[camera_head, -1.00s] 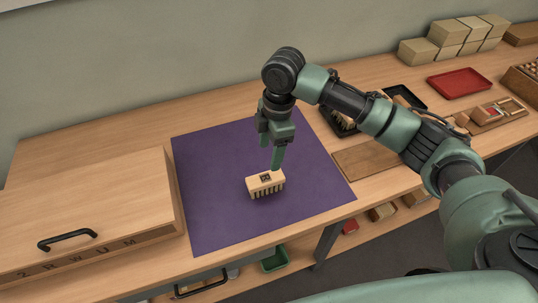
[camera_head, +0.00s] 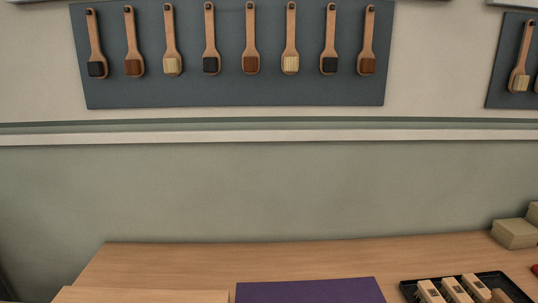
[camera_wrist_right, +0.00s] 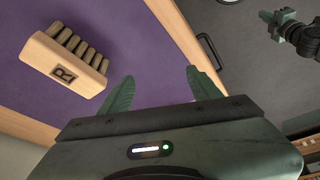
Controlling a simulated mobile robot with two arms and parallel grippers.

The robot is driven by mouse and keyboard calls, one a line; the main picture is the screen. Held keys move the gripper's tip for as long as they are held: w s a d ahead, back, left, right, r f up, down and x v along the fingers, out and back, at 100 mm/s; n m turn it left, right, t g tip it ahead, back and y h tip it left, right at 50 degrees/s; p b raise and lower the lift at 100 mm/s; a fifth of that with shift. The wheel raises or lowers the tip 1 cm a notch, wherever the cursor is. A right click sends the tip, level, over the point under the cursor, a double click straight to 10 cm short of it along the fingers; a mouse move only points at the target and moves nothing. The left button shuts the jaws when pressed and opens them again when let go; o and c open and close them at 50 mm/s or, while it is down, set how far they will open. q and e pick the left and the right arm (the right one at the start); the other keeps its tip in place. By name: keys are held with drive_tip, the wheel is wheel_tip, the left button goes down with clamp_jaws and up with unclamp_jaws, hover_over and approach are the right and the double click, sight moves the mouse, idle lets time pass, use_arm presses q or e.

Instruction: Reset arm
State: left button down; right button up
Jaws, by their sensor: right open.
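The brush (camera_wrist_right: 62,72), a pale wooden block with dark bristle tufts and a letter mark on one face, is on the purple mat (camera_wrist_right: 125,35) in the right wrist view. My right gripper (camera_wrist_right: 160,73) is open and empty, with the brush off to the left of its fingers and apart from them. Another green gripper (camera_wrist_right: 277,17), seemingly my left, shows small at the top right of that view; its jaw opening is unclear. The head view shows neither gripper, only the far part of the mat (camera_head: 312,292).
In the head view, a dark wall panel (camera_head: 235,93) holds several hanging brushes. A black tray (camera_head: 406,289) with wooden blocks sits at the lower right of the bench (camera_head: 200,258). A dark handle (camera_wrist_right: 210,50) shows in the wrist view.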

drive_tip(key=s+d+f+m+t+h, duration=0.2)
drive_tip(key=s+d+f+m+h, duration=0.15)
drive_tip(key=s+d+m, duration=0.9)
wheel_tip(320, 180, down, 25)
drive_tip(key=s+n+g, duration=0.2)
drive_tip(key=s, duration=0.1)
drive_tip(key=s+d+f+g, duration=0.1)
drive_tip(key=s+d+f, duration=0.2)
drive_tip(key=s+f, duration=1.3)
drive_tip(key=shift+s+f, duration=0.25)
drive_tip(key=shift+s, duration=0.2)
